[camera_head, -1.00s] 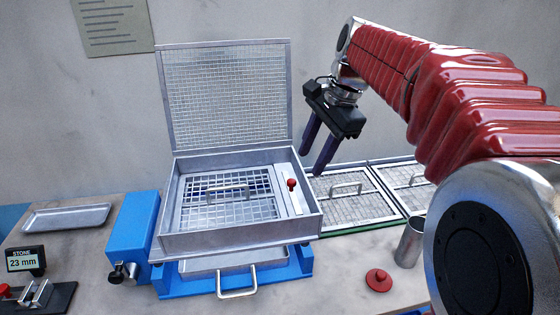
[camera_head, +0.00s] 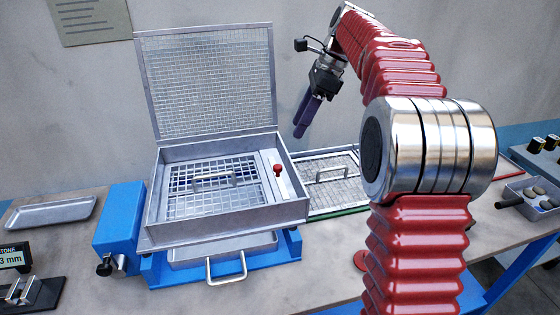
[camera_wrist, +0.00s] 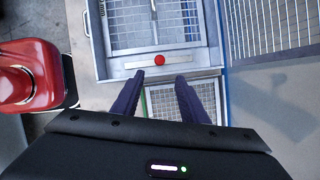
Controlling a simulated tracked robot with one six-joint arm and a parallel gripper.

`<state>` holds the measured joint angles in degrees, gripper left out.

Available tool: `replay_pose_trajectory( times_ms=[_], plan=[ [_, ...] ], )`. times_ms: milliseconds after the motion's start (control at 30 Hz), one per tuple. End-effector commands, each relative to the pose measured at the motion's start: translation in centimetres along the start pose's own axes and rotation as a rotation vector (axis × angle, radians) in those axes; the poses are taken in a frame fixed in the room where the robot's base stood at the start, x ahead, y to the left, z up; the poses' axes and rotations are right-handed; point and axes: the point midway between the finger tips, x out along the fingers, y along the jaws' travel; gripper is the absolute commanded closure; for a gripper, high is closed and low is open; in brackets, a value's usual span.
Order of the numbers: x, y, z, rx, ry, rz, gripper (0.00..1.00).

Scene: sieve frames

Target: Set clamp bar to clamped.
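The clamp bar (camera_head: 284,183) is a pale metal strip with a red knob (camera_head: 278,168), along the right side inside the open sieve box (camera_head: 230,218). In the wrist view the bar (camera_wrist: 185,58) runs across near the box's wall, and its red knob (camera_wrist: 159,60) is just beyond my fingertips. My gripper (camera_head: 303,130) hangs above and to the right of the box, with dark purple fingers. In the wrist view my gripper (camera_wrist: 160,76) is open and empty, fingers apart. A sieve screen with a handle (camera_head: 214,181) lies in the box.
The mesh lid (camera_head: 206,82) stands raised at the back of the box. A framed screen (camera_head: 335,180) lies to the right. A metal pan (camera_head: 222,248) with a front handle sits under the box on a blue base. An empty tray (camera_head: 50,212) lies at left.

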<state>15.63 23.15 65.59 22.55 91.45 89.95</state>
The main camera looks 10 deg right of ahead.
Motion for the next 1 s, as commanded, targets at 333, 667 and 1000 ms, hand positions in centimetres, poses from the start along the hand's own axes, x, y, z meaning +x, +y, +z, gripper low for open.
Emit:
replay_pose_trajectory(
  times_ms=[333,667,1000],
  plan=[
    [1.9,0.1,0.0,-0.001,0.0,0.002,0.6],
    [6.9,0.1,0.0,-0.001,0.001,0.002,0.6],
    [12.0,0.1,-0.1,-0.001,0.001,0.002,0.6]
  ],
)
